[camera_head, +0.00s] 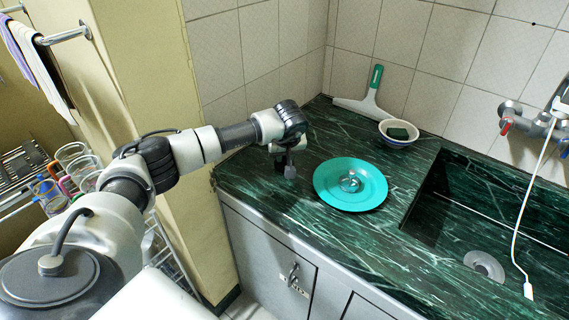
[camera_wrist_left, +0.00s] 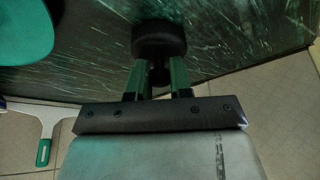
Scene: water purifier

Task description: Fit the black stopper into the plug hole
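The black stopper (camera_wrist_left: 159,38) is a round dark disc with a short knob in the left wrist view. My left gripper (camera_wrist_left: 160,78) has its two green fingers on either side of the knob and appears shut on it. In the head view my left gripper (camera_head: 286,157) is over the left part of the counter, with the stopper (camera_head: 291,172) below its fingertips. I cannot tell whether the stopper touches the counter. The plug hole (camera_head: 484,265) is a round metal drain in the sink floor at the right, well away from the gripper. My right gripper is not in view.
A teal plate (camera_head: 332,194) with a small clear object (camera_head: 350,182) lies between the gripper and the sink (camera_head: 430,212). A bowl with a dark green sponge (camera_head: 398,133) and a squeegee (camera_head: 368,104) are behind. A white hose (camera_head: 525,220) hangs over the sink's right side.

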